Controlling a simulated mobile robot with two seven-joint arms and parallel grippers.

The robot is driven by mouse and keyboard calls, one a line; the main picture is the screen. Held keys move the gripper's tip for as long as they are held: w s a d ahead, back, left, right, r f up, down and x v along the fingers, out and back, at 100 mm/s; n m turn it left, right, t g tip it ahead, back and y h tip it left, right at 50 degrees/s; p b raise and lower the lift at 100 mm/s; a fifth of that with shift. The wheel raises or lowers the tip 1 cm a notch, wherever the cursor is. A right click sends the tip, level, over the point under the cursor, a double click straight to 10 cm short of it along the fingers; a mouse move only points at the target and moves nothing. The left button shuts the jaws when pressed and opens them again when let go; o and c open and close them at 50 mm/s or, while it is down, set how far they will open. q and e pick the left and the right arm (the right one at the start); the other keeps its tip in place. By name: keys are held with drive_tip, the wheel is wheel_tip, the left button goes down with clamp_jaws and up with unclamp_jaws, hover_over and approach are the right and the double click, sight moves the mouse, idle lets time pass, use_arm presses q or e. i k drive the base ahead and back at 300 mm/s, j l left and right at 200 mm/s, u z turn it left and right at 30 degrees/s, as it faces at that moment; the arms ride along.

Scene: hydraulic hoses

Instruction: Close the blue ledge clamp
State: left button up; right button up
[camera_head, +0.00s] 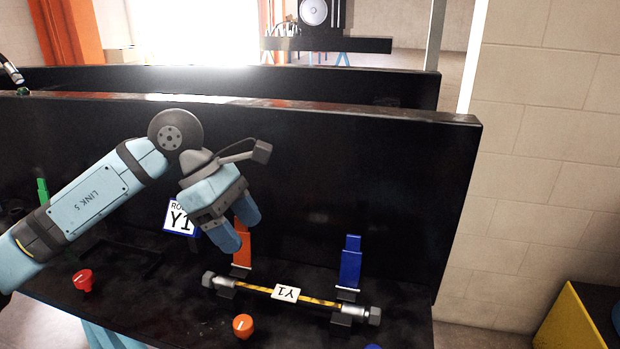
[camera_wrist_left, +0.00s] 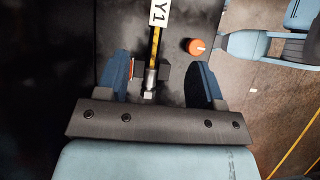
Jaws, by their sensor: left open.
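The blue ledge clamp (camera_head: 350,262) stands upright on the black ledge at the right end of the hose; its lever points up. The hose (camera_head: 318,300) is yellow and black with a white Y1 tag (camera_head: 286,293) and metal end fittings. It lies across black supports. An orange clamp (camera_head: 242,250) stands at its left end, partly behind my gripper. My left gripper (camera_head: 240,230) is open above the orange clamp, left of the blue clamp and apart from it. In the left wrist view, the hose (camera_wrist_left: 155,45) shows between its open fingers. My right gripper is out of view.
A tall black back panel (camera_head: 330,180) rises behind the ledge. An orange knob (camera_head: 243,326) and a red knob (camera_head: 82,280) stand in front. A green clamp (camera_head: 42,191) stands far left. A white-and-blue sign (camera_head: 179,217) is partly behind my gripper.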

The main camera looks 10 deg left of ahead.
sight(351, 257)
drive_tip(key=k, duration=1)
